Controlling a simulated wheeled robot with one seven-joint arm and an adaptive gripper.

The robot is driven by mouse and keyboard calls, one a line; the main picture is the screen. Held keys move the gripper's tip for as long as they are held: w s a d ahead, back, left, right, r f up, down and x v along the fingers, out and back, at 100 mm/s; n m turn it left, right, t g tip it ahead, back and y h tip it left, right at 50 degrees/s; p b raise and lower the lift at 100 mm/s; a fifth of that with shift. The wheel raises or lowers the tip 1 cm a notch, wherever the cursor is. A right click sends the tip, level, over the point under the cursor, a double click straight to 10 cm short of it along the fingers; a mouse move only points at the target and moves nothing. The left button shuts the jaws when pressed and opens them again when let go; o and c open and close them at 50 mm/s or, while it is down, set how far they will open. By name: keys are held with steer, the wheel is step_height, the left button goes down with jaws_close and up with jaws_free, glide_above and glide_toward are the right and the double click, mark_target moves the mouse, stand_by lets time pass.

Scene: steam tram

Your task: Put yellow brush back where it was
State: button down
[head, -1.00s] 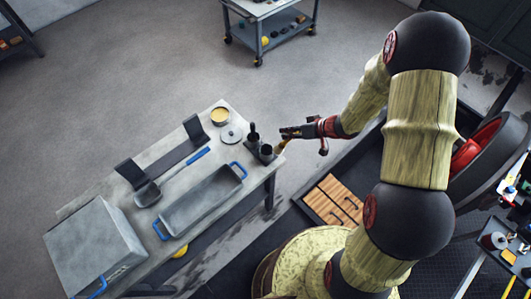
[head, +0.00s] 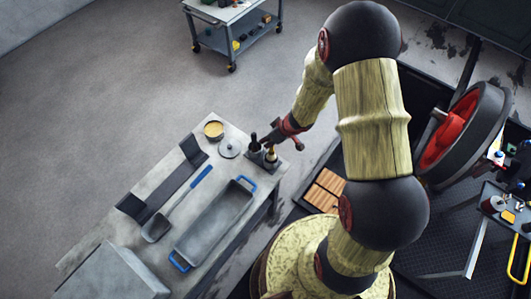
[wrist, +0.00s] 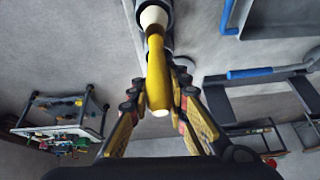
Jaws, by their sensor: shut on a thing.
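The yellow brush (wrist: 157,75) is between the fingers of my gripper (wrist: 161,100) in the wrist view, with its pale collar at the top of the picture. In the head view my gripper (head: 270,142) is over the small dark holder (head: 268,164) at the table's far right corner. The brush shows there as a small pale and yellow piece (head: 271,154) at the right cup of the holder. How deep its lower end sits in the cup is hidden. A dark-handled tool (head: 253,141) stands in the left cup.
The grey table (head: 219,271) also bears a tin with yellowish contents (head: 213,129), a round lid (head: 229,149), a blue-handled shovel (head: 156,229) and a tray with blue handles (head: 205,232). A cart (head: 229,42) stands at the back. The floor left of the table is clear.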

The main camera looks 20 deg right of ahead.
mark_target(267, 154)
step_height(267, 154, down, 2)
steer(key=shift+w+a+f, duration=0.1)
steer(key=shift+a, duration=0.05)
step_height(267, 154, down, 4)
steer(key=shift+f+b, duration=0.1)
steer(key=shift+b, duration=0.95)
steer(key=c, duration=1.7)
jaws_free()
